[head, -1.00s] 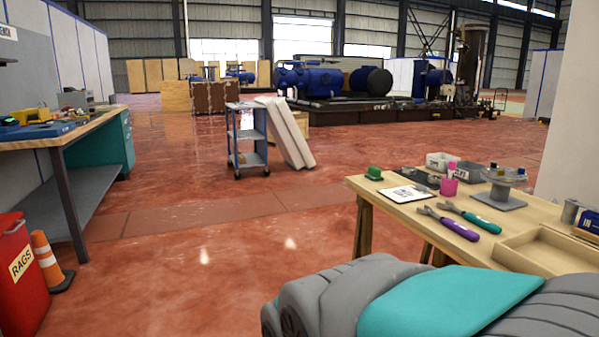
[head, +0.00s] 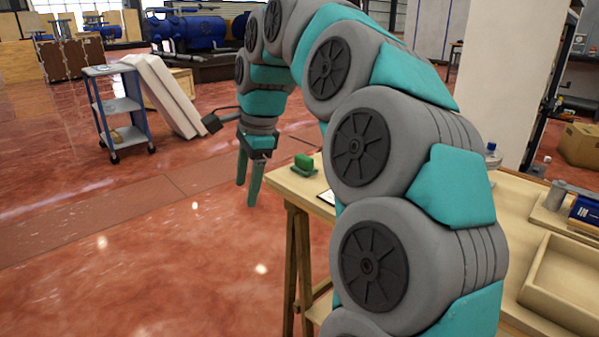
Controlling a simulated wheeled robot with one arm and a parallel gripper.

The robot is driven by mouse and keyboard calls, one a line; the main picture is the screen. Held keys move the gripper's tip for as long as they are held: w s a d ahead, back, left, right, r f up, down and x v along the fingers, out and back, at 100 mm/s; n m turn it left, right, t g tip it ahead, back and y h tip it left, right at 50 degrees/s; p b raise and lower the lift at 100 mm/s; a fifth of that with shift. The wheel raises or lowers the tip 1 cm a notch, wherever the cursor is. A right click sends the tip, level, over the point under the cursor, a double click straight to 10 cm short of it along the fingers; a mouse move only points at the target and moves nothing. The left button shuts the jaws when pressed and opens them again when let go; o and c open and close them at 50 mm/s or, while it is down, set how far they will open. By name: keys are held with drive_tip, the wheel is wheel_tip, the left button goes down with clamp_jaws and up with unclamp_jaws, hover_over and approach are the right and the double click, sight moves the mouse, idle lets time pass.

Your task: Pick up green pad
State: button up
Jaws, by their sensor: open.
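The green pad (head: 304,163) is a small green block on a darker base. It sits at the far left corner of the wooden table (head: 290,188). My gripper (head: 247,190) hangs with its two fingers pointing down, open and empty. In the picture it is to the left of the pad and beyond the table's left edge, apart from the pad. My arm arches over the table and hides most of the tabletop.
A blue cart (head: 120,105) and leaning white panels (head: 165,95) stand behind on the red floor. The floor left of the table is clear.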

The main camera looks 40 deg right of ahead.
drive_tip(key=w+d+r+m+t, duration=0.1)
drive_tip(key=w+d+r+m, duration=0.2)
drive_tip(key=d+m, duration=0.4)
drive_tip(key=m+t, duration=0.1)
drive_tip(key=m, duration=0.7)
approach(304, 157)
drive_tip(key=f, duration=0.1)
drive_tip(key=shift+h, duration=0.4)
drive_tip(key=shift+p+x, duration=0.6)
drive_tip(key=shift+x, duration=1.5)
drive_tip(key=shift+a+x, duration=0.15)
drive_tip(key=shift+x, duration=0.75)
drive_tip(key=shift+a+x, duration=0.15)
drive_tip(key=shift+x, duration=0.7)
drive_tip(key=shift+w, duration=0.2)
drive_tip(key=shift+c, duration=0.4)
clamp_jaws()
